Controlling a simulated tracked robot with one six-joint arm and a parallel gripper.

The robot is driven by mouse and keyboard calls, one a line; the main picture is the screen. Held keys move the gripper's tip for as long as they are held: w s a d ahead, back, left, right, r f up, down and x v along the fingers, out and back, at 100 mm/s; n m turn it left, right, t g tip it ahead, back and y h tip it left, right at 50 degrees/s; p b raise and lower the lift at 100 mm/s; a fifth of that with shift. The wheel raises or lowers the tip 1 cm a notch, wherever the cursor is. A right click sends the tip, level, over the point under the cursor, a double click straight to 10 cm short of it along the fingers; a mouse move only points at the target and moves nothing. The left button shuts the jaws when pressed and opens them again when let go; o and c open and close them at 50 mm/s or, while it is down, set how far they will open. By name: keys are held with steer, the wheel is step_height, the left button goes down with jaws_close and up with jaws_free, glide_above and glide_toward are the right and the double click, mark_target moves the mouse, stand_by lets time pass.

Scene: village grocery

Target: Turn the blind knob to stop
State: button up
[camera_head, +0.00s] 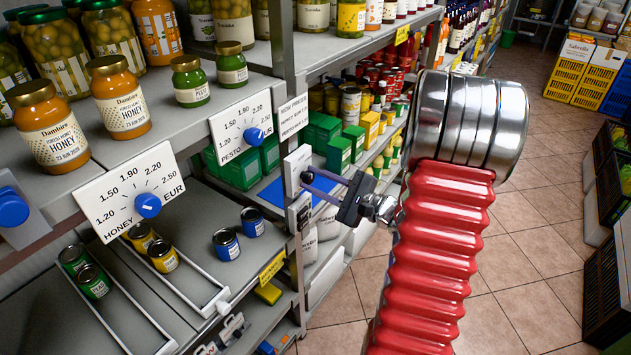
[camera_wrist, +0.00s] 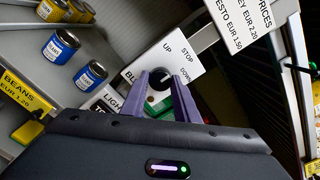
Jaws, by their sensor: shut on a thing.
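The blind knob (camera_wrist: 157,84) is small and dark, on a white plate (camera_wrist: 171,54) marked UP, STOP and DOWN in the wrist view. The plate also shows edge-on at the shelf post in the head view (camera_head: 297,163). My gripper (camera_wrist: 160,79) has its two purple fingers on either side of the knob and is shut on it. In the head view my gripper (camera_head: 308,181) reaches the plate from the right. The fingers partly cover the knob and the plate's lettering, and I cannot tell which mark the knob points to.
Price dials for pesto (camera_head: 241,125) and honey (camera_head: 130,190) are on the shelf edges to the left. Jars and cans stand close by. The tiled aisle (camera_head: 530,240) on the right is open.

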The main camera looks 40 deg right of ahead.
steer(key=shift+a, duration=0.1)
steer(key=o, duration=1.1)
steer(key=shift+s, duration=0.15)
steer(key=v, duration=1.3)
steer(key=shift+s+d+f, duration=0.1)
steer(key=shift+s+d, duration=0.15)
